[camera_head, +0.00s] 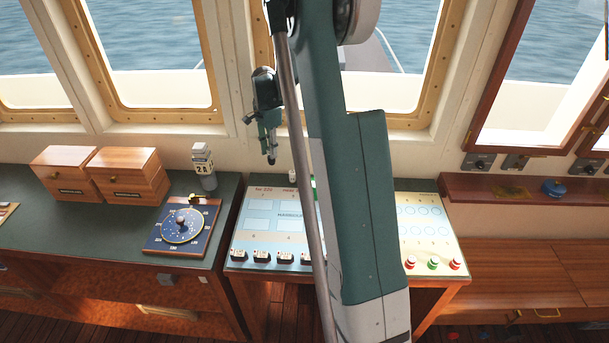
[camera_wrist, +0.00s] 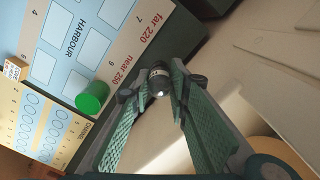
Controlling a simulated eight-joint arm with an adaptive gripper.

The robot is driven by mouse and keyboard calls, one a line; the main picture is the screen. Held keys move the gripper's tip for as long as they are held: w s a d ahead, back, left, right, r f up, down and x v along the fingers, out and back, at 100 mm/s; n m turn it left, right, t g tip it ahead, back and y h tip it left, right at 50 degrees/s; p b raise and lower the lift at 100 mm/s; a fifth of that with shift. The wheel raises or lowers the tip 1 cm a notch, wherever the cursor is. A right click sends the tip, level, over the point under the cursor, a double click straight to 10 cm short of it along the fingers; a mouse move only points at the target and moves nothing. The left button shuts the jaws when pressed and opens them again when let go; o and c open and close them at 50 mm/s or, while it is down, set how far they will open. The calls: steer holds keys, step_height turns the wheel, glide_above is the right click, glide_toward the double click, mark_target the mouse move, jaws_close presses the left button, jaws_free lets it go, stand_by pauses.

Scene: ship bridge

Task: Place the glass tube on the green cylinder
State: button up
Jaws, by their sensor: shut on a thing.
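My gripper (camera_head: 268,132) is in the air above the back edge of the panel desk, left of my arm in the head view. In the wrist view its fingers (camera_wrist: 156,93) are shut on the glass tube (camera_wrist: 158,82), seen nearly end-on as a dark round piece with a bright spot. In the head view the glass tube (camera_head: 271,150) hangs below the fingers with a dark lower end. The green cylinder (camera_wrist: 92,97) stands on the light-blue panel, left of the tube in the wrist view. In the head view the green cylinder (camera_head: 313,181) is partly hidden behind my arm.
A cream panel (camera_head: 425,222) has red and green buttons. To the left are a round dial (camera_head: 182,226), a grey bottle-like device (camera_head: 204,168) and wooden boxes (camera_head: 126,175). Window frames rise behind.

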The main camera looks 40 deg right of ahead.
steer(key=s+d+r, duration=0.3)
steer(key=s, duration=0.6)
steer(key=s+d+r, duration=0.4)
steer(key=s, duration=0.5)
steer(key=shift+s+d+r, duration=0.25)
steer(key=shift+d+r, duration=0.05)
steer(key=shift+f, duration=2.95)
steer(key=shift+f+p, duration=0.3)
steer(key=shift+f, duration=1.75)
steer(key=shift+f, duration=0.15)
steer(key=o, duration=0.9)
steer(key=shift+c, duration=0.2)
